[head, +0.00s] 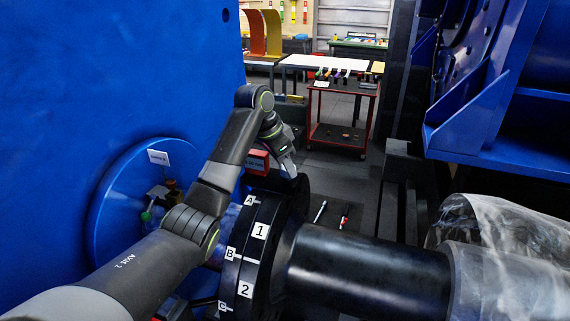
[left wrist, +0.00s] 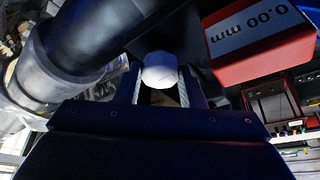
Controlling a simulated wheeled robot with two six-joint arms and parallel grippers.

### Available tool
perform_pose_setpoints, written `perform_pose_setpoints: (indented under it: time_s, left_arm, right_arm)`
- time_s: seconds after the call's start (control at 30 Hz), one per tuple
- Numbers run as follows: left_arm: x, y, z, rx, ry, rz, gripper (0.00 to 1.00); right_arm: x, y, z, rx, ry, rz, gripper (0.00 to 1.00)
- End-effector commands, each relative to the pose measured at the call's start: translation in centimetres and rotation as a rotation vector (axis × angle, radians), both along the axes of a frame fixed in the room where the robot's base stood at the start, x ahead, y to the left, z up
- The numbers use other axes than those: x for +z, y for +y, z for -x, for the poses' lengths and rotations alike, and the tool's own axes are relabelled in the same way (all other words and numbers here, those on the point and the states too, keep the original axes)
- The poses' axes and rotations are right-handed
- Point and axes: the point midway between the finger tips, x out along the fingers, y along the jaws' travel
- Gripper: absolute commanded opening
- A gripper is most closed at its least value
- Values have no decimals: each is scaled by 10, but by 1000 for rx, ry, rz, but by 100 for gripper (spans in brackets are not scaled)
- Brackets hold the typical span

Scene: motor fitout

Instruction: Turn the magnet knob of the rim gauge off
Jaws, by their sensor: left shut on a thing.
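The rim gauge is a red box (head: 258,161) beside the top of the black coupling rim (head: 262,228) in the head view. In the left wrist view the rim gauge (left wrist: 258,42) is at the upper right, with a display reading 0.00 mm. The magnet knob (left wrist: 160,70) is a pale, rounded piece in the left wrist view. My left gripper (head: 289,168) is above the rim, pointing down beside the gauge. In the left wrist view its two fingers (left wrist: 159,86) are shut on the knob, one on each side. The knob is hidden in the head view. My right gripper is out of view.
A large blue machine body (head: 120,80) fills the left. A black shaft (head: 365,270) runs right from the rim towards clear plastic wrapping (head: 515,255). A red cart (head: 340,115) stands behind. Tools (head: 343,216) lie on the dark floor beyond the shaft.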

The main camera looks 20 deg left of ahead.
Motion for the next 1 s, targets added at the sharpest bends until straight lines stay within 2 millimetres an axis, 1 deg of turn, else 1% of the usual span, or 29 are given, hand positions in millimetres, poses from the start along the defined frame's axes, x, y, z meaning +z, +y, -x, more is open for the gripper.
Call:
perform_pose_setpoints:
  time_s: [0.27, 1.0]
  left_arm:
    - [1, -3, 0, 173, -6, 3, 13]
    - [0, -6, 2, 873, -1, 0, 13]
  right_arm:
    - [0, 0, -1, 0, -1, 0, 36]
    - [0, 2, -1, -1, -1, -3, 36]
